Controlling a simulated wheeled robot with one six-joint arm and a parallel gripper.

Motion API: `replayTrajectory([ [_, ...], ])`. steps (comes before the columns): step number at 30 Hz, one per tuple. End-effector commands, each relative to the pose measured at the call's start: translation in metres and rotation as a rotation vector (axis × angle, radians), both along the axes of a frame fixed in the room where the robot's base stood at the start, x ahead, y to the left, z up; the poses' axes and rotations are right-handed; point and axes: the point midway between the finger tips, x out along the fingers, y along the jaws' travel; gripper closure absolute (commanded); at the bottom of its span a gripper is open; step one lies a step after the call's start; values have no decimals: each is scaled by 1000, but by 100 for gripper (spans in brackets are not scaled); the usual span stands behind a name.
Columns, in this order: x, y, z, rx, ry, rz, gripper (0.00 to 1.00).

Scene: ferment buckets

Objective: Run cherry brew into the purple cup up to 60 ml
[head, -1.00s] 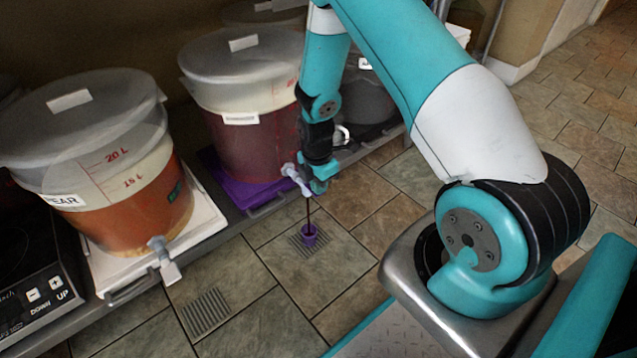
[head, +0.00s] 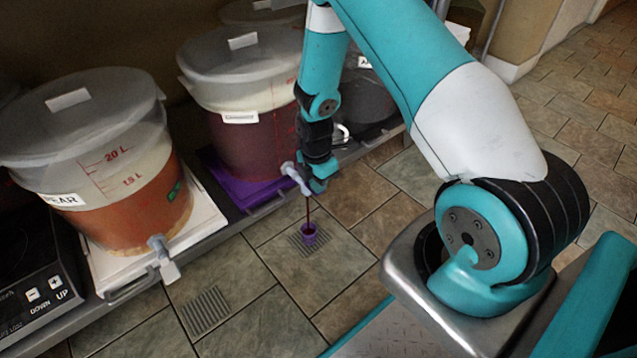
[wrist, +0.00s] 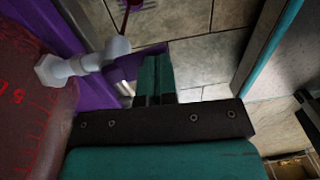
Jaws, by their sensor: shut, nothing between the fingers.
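The cherry bucket (head: 255,145) holds dark red liquid and stands on a purple tray (head: 238,190). Its label is too blurred to read surely. Its white tap (head: 296,178) also shows in the wrist view (wrist: 85,64). A dark red stream (head: 308,212) runs from the tap down into the purple cup (head: 309,235), which stands on a floor grate. The level in the cup cannot be read. My gripper (head: 322,178) is shut and empty, right beside the tap. In the wrist view its closed fingers (wrist: 156,78) are just right of the tap; contact cannot be told.
A pear bucket (head: 130,190) with orange liquid and its own tap (head: 163,258) stands on a white tray at left. A scale or hotplate panel (head: 42,295) is at lower left. Another floor grate (head: 205,312) lies in front. The tiled floor around the cup is clear.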

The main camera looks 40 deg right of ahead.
Motion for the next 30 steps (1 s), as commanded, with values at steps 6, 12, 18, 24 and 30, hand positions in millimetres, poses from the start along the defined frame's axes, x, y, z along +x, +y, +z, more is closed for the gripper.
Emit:
replayTrajectory([
  [6, 0, 1, 0, 2, 0, 1, 100],
  [12, 0, 1, 3, 2, 0, 1, 100],
  [18, 0, 1, 12, 2, 0, 1, 100],
  [24, 0, 1, 17, 1, 0, 1, 100],
  [30, 0, 0, 16, 1, 0, 0, 100],
])
